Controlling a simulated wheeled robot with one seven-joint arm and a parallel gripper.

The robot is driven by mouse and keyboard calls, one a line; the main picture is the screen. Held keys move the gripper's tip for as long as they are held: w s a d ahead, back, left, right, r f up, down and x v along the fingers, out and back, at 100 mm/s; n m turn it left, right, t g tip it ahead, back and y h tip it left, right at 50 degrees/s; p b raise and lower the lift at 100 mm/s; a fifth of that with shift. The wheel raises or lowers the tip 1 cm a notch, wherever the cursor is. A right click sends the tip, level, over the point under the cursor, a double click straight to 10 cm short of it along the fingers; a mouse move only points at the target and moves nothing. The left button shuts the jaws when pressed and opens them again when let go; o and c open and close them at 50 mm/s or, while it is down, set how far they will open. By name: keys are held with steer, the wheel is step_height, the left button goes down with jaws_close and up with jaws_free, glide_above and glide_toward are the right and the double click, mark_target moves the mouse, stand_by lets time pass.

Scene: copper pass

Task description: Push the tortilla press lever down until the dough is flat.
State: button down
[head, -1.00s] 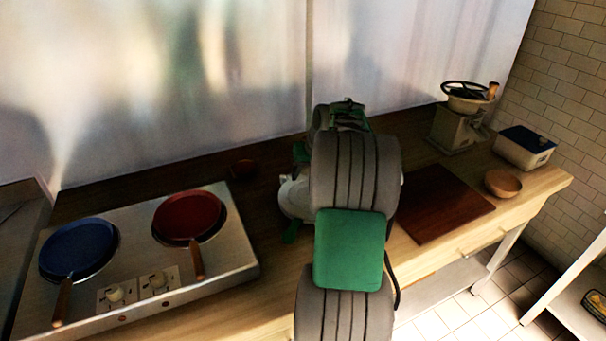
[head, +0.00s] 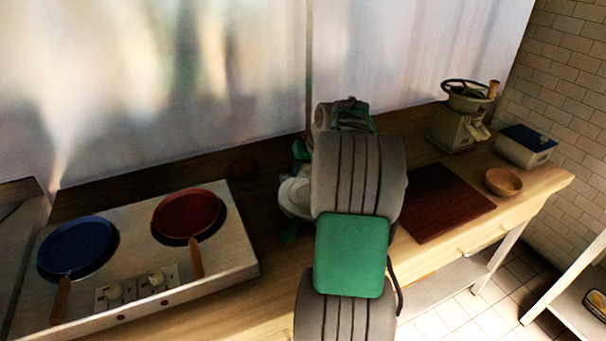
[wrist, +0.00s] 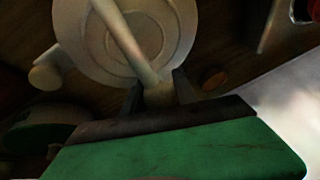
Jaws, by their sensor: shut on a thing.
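The tortilla press (head: 293,198) stands on the counter, mostly hidden behind my arm in the head view. In the wrist view its round pale plate (wrist: 142,52) fills the upper middle, and its pale lever (wrist: 122,32) crosses over the plate. My gripper (wrist: 159,92) is shut on the end of the lever, one dark finger on each side. The fingers are hidden in the head view. No dough shows in either view, so I cannot tell how flat it is.
A steel stove (head: 228,262) with a blue pan (head: 78,246) and red pan (head: 187,214) is left. To the right are a dark board (head: 440,203), a grinder (head: 458,128), a wooden bowl (head: 503,182) and a blue-lidded box (head: 524,147).

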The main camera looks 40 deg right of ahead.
steer(key=c, duration=1)
jaws_free()
steer(key=shift+r, duration=0.15)
steer(key=v, duration=0.7)
steer(key=shift+s+r, duration=0.2)
steer(key=shift+r, duration=0.1)
